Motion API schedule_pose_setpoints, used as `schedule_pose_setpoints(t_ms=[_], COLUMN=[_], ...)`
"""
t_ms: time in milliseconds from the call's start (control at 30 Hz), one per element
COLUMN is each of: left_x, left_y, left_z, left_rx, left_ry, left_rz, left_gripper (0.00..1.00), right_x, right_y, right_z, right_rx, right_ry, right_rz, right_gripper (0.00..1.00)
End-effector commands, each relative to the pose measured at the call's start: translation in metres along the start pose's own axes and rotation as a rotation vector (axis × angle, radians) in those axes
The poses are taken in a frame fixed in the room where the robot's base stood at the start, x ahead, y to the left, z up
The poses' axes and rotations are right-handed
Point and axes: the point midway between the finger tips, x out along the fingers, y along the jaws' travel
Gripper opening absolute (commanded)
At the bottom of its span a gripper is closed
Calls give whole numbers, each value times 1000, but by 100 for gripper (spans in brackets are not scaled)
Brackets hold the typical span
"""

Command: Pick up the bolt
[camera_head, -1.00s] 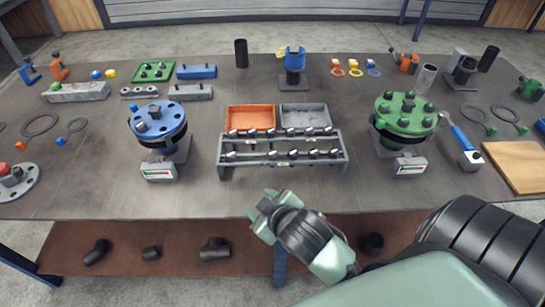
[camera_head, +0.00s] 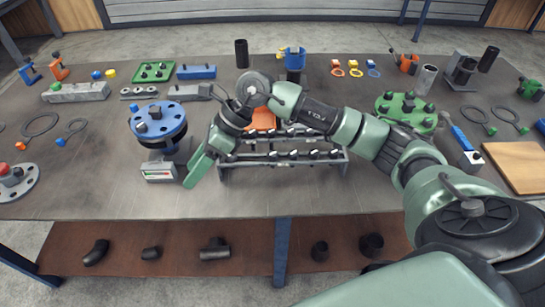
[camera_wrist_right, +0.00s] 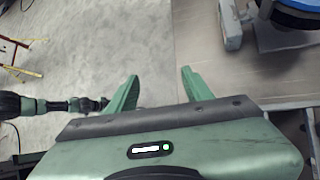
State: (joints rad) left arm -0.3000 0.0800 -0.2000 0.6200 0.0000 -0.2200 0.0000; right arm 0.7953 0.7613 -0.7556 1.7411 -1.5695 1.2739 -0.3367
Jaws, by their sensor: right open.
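Several dark bolts with light heads stand in two rows on a grey rack (camera_head: 232,176) at the table's middle; one shows in the front row (camera_head: 291,155). Which bolt is meant, I cannot tell. My right arm reaches across in front of and over the rack and hides part of it. My right gripper (camera_head: 195,170) is left of the rack, tilted down and to the left, near the blue flange's stand. In the right wrist view its two green fingers (camera_wrist_right: 160,76) are apart, with nothing between them. My left gripper is not in the head view.
A green flange (camera_head: 407,109) stands to the right, partly behind my arm. An orange bin (camera_head: 264,119) sits behind the rack, mostly hidden.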

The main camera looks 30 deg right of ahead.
Motion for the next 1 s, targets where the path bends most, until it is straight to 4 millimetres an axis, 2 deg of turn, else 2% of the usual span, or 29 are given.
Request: schedule_pose_setpoints(t_ms=[33,133,233,300,367,467,667,833,1000], left_x=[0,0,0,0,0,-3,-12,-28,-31], left_y=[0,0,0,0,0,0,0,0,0], left_z=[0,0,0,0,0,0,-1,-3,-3], left_rx=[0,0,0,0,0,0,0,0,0], left_ry=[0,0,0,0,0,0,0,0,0], left_rz=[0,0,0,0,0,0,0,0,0], left_gripper=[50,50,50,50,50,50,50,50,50], right_x=[-25,-76,-122,-143,-152,-152,-134,-112,-96], right_y=[-28,-67,-88,-94,-96,-98,-102,-102,-109], right_z=[-24,-70,-99,-111,-118,-126,-138,-148,-161], right_rx=[-21,-18,13,36,48,55,53,53,52], right_ry=[140,393,566,640,676,696,694,694,691], right_rz=[-82,-201,-278,-308,-319,-323,-321,-318,-322], right_gripper=[51,51,51,51,51,51,51,51,51])
